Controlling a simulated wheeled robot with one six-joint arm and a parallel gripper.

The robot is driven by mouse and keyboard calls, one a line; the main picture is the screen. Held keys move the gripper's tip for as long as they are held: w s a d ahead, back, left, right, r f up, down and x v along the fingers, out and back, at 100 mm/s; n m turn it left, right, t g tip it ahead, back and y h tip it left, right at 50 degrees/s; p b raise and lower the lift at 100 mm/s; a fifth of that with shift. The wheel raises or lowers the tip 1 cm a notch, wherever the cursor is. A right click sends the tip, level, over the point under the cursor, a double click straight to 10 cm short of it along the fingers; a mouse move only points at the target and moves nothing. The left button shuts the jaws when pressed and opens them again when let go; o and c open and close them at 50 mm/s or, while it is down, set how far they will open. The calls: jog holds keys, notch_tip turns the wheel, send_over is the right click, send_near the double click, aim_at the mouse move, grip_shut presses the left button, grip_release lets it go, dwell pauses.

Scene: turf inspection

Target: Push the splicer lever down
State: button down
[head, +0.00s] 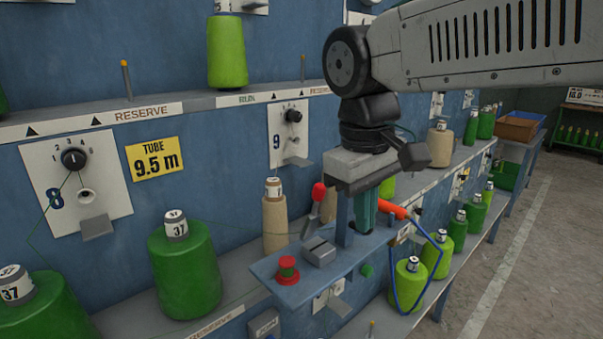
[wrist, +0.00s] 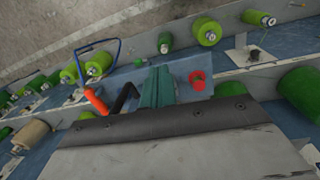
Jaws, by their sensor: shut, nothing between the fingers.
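The splicer is a grey slotted block (head: 318,251) on a small blue bracket shelf (head: 277,266). Its lever (head: 312,214) stands raised, slightly tilted, with a red knob (head: 319,191) on top. My gripper (head: 364,213) has teal fingers, shut and empty, pointing down to the right of the lever in the head view. A gap shows between fingers and lever there; depth is hard to judge. The wrist view shows the shut fingers (wrist: 158,87) over the bracket. I cannot make out the lever's red knob in that view.
A red mushroom button (head: 287,269) sits on the bracket's near end and also shows in the wrist view (wrist: 197,80). An orange-handled tool (head: 392,209) with a blue hose (head: 437,264) is just right of my fingers. Green yarn cones (head: 184,268) and a beige cone (head: 275,222) stand nearby.

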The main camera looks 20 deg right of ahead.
jog(key=w+a+r+n+h, duration=0.1)
jog(key=w+a+r+n, duration=0.1)
jog(key=w, duration=0.4)
jog(key=w+a+r+n+g+h, duration=0.1)
jog(key=w+a+r, duration=0.4)
jog(key=w, duration=0.2)
jog(key=w+a+r+n+g+h, duration=0.1)
jog(key=w+a+r+n, duration=0.1)
jog(key=w, duration=0.4)
notch_tip(320, 180, up, 2)
jog(key=shift+w+a+n+h, duration=0.3)
jog(key=shift+a+h, duration=0.1)
jog(key=shift+a, duration=0.25)
jog(key=shift+f, duration=0.1)
jog(key=s+d+f, duration=0.4)
jog(key=d+f, duration=0.2)
jog(key=f, duration=0.4)
jog(key=shift+s+d, duration=0.35)
jog(key=shift+d, duration=0.05)
jog(key=shift+s, duration=0.1)
